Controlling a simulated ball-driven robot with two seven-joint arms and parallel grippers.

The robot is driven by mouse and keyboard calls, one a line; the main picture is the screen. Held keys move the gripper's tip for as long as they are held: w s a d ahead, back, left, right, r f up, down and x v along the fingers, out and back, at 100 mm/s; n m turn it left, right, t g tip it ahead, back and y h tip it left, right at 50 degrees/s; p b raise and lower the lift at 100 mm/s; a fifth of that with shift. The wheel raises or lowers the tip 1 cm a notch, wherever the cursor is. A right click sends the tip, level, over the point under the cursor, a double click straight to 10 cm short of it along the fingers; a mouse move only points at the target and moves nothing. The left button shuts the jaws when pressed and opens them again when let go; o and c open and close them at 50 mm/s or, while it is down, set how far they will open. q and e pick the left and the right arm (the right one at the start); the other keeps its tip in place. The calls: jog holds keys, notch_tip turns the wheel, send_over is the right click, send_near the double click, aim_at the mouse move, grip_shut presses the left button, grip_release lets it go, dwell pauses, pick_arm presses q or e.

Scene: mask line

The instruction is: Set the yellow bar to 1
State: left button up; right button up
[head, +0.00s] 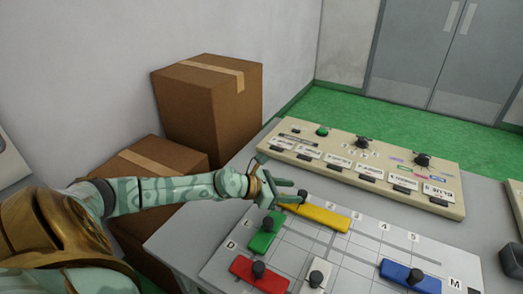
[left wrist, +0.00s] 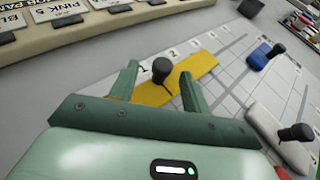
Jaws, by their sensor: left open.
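The yellow bar (head: 326,219) lies in the top row of a grey board (head: 353,252) with numbered columns. It also shows in the left wrist view (left wrist: 200,66), running beside the labels 1 and 2, with its black knob near its left part. My left gripper (head: 290,196) is open over the bar's left end and hides part of it in the head view. In the left wrist view the left gripper's two fingers (left wrist: 158,72) stand on either side of the knob, with visible gaps. My right gripper is not in view.
Green (head: 266,234), red (head: 270,279), white (head: 312,286) and blue (head: 400,274) bars with black knobs lie on the same board. A cream console (head: 440,204) with labelled switches stands behind it. Cardboard boxes (head: 208,105) stand at the left by the wall.

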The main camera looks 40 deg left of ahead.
pick_arm(q)
jog(key=v, duration=0.5)
jog(key=shift+s+a, duration=0.1)
jog(key=shift+s, duration=0.15)
jog(key=p+v, duration=0.2)
jog(key=v, duration=0.6)
jog(key=shift+a+p, duration=0.2)
jog(key=shift+p, duration=0.2)
jog(key=shift+r, duration=0.1)
